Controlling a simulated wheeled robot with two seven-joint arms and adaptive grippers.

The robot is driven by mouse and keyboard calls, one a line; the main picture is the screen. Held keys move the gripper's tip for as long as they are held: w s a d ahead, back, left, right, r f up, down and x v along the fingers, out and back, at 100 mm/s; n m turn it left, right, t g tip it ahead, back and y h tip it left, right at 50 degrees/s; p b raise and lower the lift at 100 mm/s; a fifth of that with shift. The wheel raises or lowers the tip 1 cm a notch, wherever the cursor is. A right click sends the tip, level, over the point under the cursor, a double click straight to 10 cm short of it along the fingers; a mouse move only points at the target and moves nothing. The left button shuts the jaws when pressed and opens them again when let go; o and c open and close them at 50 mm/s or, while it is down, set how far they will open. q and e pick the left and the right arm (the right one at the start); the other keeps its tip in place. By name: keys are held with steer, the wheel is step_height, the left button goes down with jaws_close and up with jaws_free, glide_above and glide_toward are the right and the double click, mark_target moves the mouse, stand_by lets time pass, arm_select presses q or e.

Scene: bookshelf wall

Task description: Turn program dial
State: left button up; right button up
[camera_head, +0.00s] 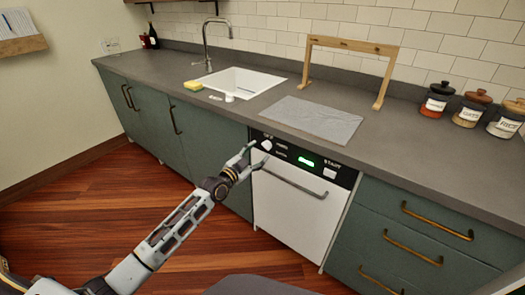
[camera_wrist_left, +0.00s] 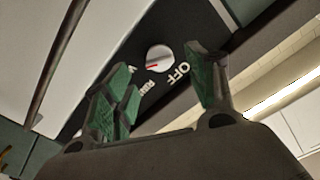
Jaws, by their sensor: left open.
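The program dial (camera_head: 267,145) is a small white round knob at the left end of the dishwasher's black control panel (camera_head: 305,159). In the left wrist view the dial (camera_wrist_left: 159,58) shows a red mark, with the printed word OFF beside it and other lettering partly hidden by a finger. My left gripper (camera_head: 257,154) is at the panel's left end, close to the dial. Its green-padded fingers are open, and the dial appears between their tips in the wrist view. I cannot tell whether they touch it. My right gripper is not in view.
The white dishwasher door (camera_head: 293,207) has a bar handle (camera_head: 290,183) below the panel. A green display (camera_head: 306,161) is lit. The grey counter (camera_head: 400,143) overhangs above, with a grey board (camera_head: 312,117) on it. Green drawers (camera_head: 405,238) stand to the right.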

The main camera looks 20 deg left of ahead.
mark_target(266, 146)
arm_select(q)
steer(key=shift+b+x, duration=0.35)
steer(key=shift+x, duration=1.65)
steer(key=shift+c, duration=0.5)
steer(key=c, duration=0.9)
